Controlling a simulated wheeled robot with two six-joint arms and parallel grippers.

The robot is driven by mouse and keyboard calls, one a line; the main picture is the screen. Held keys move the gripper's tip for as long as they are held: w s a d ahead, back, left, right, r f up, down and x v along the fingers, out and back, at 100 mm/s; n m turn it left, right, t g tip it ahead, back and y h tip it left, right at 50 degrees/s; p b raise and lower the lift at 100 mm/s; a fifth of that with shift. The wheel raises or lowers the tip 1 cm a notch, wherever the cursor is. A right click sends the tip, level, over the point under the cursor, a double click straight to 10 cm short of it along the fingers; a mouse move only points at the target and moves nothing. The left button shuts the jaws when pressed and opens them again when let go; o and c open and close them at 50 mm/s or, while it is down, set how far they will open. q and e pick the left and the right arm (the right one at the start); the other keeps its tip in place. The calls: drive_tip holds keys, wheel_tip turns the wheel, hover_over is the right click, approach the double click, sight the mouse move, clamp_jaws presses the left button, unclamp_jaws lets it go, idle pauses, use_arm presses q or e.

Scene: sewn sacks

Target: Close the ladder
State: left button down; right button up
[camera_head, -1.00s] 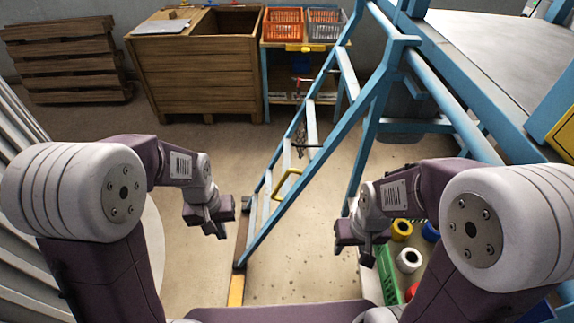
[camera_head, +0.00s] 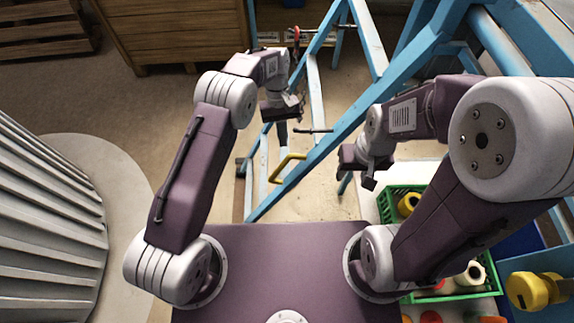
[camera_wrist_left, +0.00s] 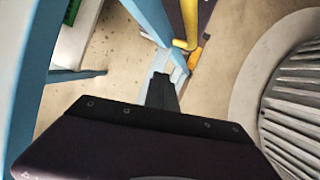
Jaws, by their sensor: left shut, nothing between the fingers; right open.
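The blue ladder (camera_head: 334,143) slants across the middle of the head view, with pale steps and a yellow handle (camera_head: 285,168) on its near lower part. My left gripper (camera_head: 282,134) is shut and empty, pointing down over the ladder's left side, just above the handle in the picture. In the left wrist view its dark fingers (camera_wrist_left: 161,92) show in front of pale steps, with the yellow handle (camera_wrist_left: 186,43) beyond them. I cannot tell whether they touch the ladder. My right gripper (camera_head: 364,174) is open and empty, right of the ladder.
A green crate (camera_head: 385,207) with several spools stands at the right. A ribbed grey cylinder (camera_head: 50,215) stands at the left, also in the left wrist view (camera_wrist_left: 290,105). A wooden cabinet (camera_head: 180,35) is behind. Floor (camera_head: 130,110) is clear between cylinder and cabinet.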

use_arm(q)
drive_tip(key=x, duration=0.5)
drive_tip(key=w+x, duration=0.1)
drive_tip(key=x, duration=0.1)
drive_tip(key=shift+s+f, duration=0.15)
drive_tip(key=shift+f, duration=0.3)
drive_tip(key=shift+x, duration=0.8)
drive_tip(key=s, duration=0.1)
drive_tip(key=s+p, duration=0.1)
drive_tip(key=shift+s+d+r, duration=0.1)
drive_tip(key=shift+s+d, duration=0.1)
drive_tip(key=shift+s, duration=0.2)
drive_tip(key=shift+s+d, duration=0.1)
drive_tip(key=shift+s, duration=0.5)
use_arm(e)
drive_tip(key=shift+w+r, duration=0.4)
drive_tip(key=shift+r, duration=0.2)
use_arm(q)
drive_tip(key=shift+f, duration=0.2)
